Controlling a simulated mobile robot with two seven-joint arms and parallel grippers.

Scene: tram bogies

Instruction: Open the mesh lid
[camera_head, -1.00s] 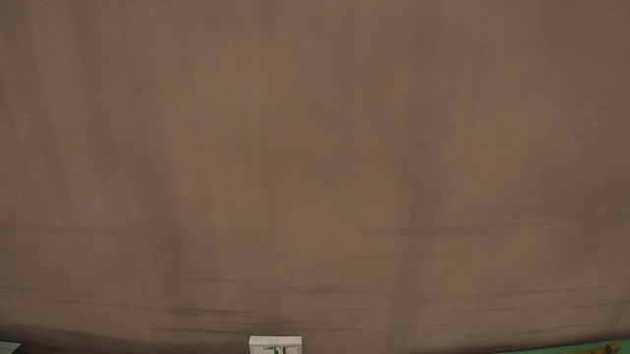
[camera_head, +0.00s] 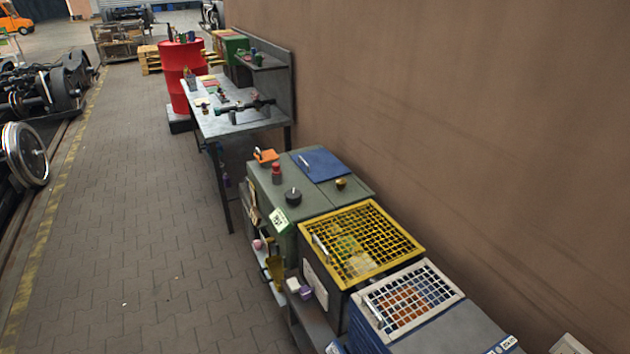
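Two mesh lids show on the bins at the lower right, along the wall. The yellow-framed mesh lid (camera_head: 400,227) lies closed over a dark box, with a light handle (camera_head: 320,246) at its left edge. Some pale and yellowish things show through its mesh. The white-framed mesh lid (camera_head: 443,277) lies closed on the nearer blue-sided box, with a handle (camera_head: 372,313) at its left edge and orange things beneath the mesh. Neither of my grippers is in view.
A green cabinet (camera_head: 262,196) beyond the boxes carries a blue folder (camera_head: 320,164) and small items. Further off stand a grey workbench (camera_head: 215,122) and a red drum (camera_head: 183,65). The paved floor (camera_head: 140,230) to the left is clear, up to wheelsets (camera_head: 25,155). The brown wall closes off the right.

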